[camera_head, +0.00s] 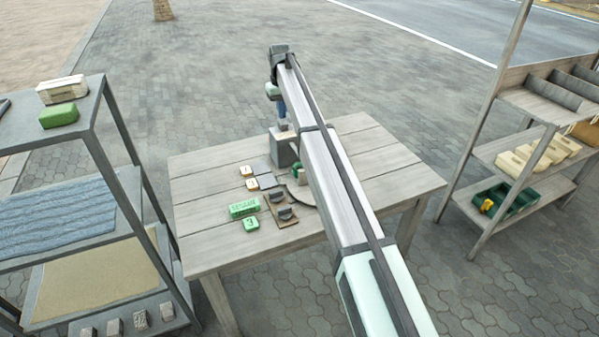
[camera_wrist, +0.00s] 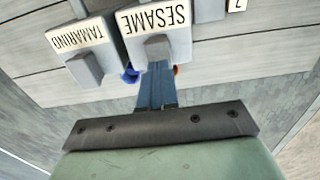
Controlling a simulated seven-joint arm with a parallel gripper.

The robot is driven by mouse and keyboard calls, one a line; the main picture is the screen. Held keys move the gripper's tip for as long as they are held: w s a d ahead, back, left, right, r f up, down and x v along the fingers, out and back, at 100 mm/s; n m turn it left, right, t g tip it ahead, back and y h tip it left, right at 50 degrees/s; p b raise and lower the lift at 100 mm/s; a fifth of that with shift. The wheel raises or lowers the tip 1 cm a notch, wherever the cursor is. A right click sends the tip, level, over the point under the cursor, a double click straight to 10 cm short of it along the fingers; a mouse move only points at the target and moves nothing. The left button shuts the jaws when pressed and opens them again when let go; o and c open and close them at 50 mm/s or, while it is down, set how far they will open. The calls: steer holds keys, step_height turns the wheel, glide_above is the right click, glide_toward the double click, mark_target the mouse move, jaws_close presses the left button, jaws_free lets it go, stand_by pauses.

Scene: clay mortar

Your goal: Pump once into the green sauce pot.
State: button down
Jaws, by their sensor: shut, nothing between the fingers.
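In the head view my gripper (camera_head: 283,124) points down over a grey box-shaped dispenser (camera_head: 283,152) at the table's far side. In the wrist view my gripper (camera_wrist: 157,68) is shut and empty, its blue fingers ending near the grey block on the dispenser labelled SESAME (camera_wrist: 157,18); I cannot tell whether they touch. A dispenser labelled TAMARIND (camera_wrist: 82,38) stands beside it. A small green round thing (camera_head: 298,172), possibly the green sauce pot, shows at the arm's edge, partly hidden. Small blue (camera_wrist: 129,76) and orange (camera_wrist: 177,70) bits show beside my fingers; I cannot tell what they are.
A green lettered block (camera_head: 243,208), a green numbered tile (camera_head: 251,224) and a board with dark grey pieces (camera_head: 281,211) lie on the wooden table (camera_head: 200,190). Pale numbered tiles (camera_head: 252,184) lie behind. Shelves stand left (camera_head: 90,90) and right (camera_head: 490,150). My arm hides the table's middle.

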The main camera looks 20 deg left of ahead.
mark_target(282, 121)
steer(key=shift+f, duration=1.5)
stand_by(0.5)
steer(key=shift+r, duration=1.6)
steer(key=shift+r, duration=2.5)
steer(key=shift+d, duration=0.1)
